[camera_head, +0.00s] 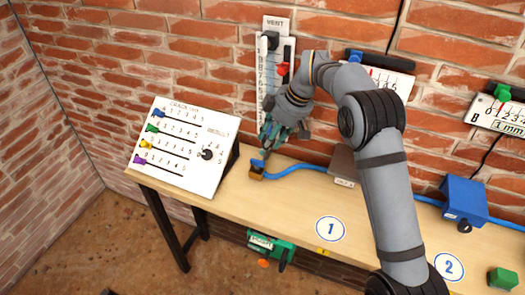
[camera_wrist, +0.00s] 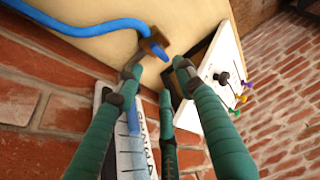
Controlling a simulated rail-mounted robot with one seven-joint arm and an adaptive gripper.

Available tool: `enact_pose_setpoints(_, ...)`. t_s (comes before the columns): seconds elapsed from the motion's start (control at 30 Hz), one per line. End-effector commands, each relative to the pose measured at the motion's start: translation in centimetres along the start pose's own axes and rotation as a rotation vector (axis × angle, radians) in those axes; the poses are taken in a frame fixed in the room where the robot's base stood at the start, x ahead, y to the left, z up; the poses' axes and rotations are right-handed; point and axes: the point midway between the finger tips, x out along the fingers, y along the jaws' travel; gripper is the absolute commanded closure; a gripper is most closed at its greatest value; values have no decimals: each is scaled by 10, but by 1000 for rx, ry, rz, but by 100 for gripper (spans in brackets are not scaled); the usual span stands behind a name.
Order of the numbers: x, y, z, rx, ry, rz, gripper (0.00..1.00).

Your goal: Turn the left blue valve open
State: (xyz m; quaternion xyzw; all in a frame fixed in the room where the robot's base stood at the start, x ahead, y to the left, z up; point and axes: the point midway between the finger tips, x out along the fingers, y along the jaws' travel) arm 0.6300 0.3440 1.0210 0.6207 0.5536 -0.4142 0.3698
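The left blue valve (camera_head: 257,163) is a small blue handle on a brass-brown block, at the back edge of the table, at the left end of a blue hose (camera_head: 310,169). In the wrist view the blue valve handle (camera_wrist: 159,52) sticks out from the brown block near the top middle. My gripper (camera_head: 266,150) points down just above the valve. In the wrist view my gripper (camera_wrist: 157,68) has its green fingers spread, with the blue handle just beyond and between the tips. Nothing is held. Whether a tip touches the handle I cannot tell.
A white sloped slider panel (camera_head: 185,145) stands close left of the valve. A VENT gauge (camera_head: 275,60) with a red slider is on the brick wall behind. A grey box (camera_head: 343,165) and a blue box (camera_head: 464,200) sit to the right. The front middle of the table is clear.

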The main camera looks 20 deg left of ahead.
Motion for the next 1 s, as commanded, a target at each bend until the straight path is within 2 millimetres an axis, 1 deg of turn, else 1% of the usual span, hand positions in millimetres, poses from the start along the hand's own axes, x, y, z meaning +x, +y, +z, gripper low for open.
enact_pose_setpoints(0.03, -9, 1, 0, 0, 1, 3, 62)
enact_pose_setpoints(0.1, -19, 1, 0, -1, 1, 3, 62)
enact_pose_setpoints(0.23, -30, 0, 0, -1, 0, 1, 62)
enact_pose_setpoints(0.37, -34, 0, 0, -1, -1, 0, 62)
enact_pose_setpoints(0.63, -34, 0, 0, -1, -1, 0, 62)
enact_pose_setpoints(0.77, -27, 0, 0, -1, -2, -2, 62)
enact_pose_setpoints(0.83, -19, -1, 0, -1, -2, -4, 62)
enact_pose_setpoints(0.97, 3, -1, 1, 0, -3, -5, 62)
enact_pose_setpoints(1.0, 12, -2, 1, 0, -3, -5, 62)
